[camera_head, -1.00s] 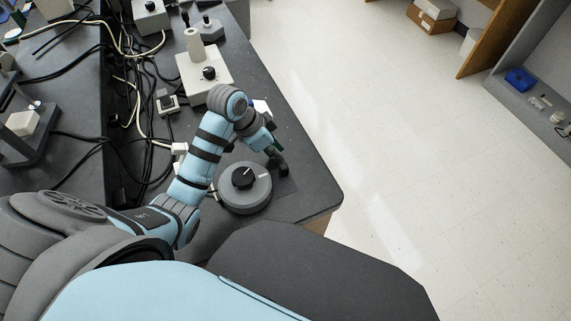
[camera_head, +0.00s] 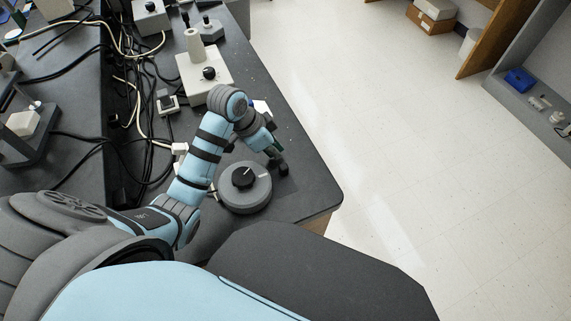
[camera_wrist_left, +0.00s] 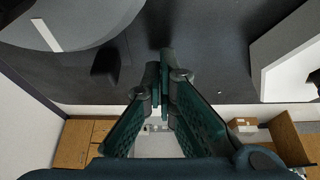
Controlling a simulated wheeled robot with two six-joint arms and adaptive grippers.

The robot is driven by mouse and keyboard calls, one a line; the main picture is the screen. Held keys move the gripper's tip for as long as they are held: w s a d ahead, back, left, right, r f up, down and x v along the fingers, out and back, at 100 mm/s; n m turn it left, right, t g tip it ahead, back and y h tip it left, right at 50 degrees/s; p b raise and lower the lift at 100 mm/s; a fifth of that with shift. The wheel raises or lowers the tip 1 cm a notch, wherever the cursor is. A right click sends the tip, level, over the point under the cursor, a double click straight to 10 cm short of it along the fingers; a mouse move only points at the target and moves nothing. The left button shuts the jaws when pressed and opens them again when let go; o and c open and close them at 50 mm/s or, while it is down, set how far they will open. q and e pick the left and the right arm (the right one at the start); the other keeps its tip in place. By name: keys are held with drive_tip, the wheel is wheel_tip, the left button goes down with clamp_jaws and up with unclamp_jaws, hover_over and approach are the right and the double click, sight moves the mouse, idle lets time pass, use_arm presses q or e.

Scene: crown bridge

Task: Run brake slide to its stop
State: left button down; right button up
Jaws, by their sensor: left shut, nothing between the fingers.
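My left gripper (camera_head: 280,158) is over the bench right of the round grey device. It is shut and empty, its green fingers together in the left wrist view (camera_wrist_left: 164,72). The round grey device (camera_head: 258,199) has a black knob (camera_head: 243,177) with a white mark on top. Its grey edge fills the upper left of the wrist view (camera_wrist_left: 88,14). A small dark block (camera_wrist_left: 106,65), perhaps the brake slide, stands beside the fingertips, to their left in that view. I cannot tell whether they touch. My right gripper is not in view.
A white box with a black knob (camera_head: 190,73) and a pale cone stands farther back on the dark bench (camera_head: 313,190). Cables (camera_head: 125,150) lie along the left. A white block (camera_wrist_left: 285,65) is right of the fingers. The bench edge is close by, with open floor beyond.

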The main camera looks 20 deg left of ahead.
sight(284, 167)
use_arm(q)
drive_tip(key=shift+s+d, duration=0.15)
drive_tip(key=shift+s+d+p, duration=0.75)
drive_tip(key=shift+d+p, duration=0.1)
drive_tip(key=shift+p, duration=0.2)
drive_tip(key=shift+s+d+p, duration=1.4)
drive_tip(key=shift+d, duration=0.2)
drive_tip(key=shift+a, duration=0.1)
drive_tip(key=shift+w+a+p, duration=0.4)
drive_tip(key=shift+w+a, duration=0.05)
drive_tip(key=shift+w, duration=0.05)
drive_tip(key=shift+r, duration=0.15)
wheel_tip(284, 167, up, 7)
drive_tip(key=p, duration=0.9)
drive_tip(key=shift+f, duration=0.2)
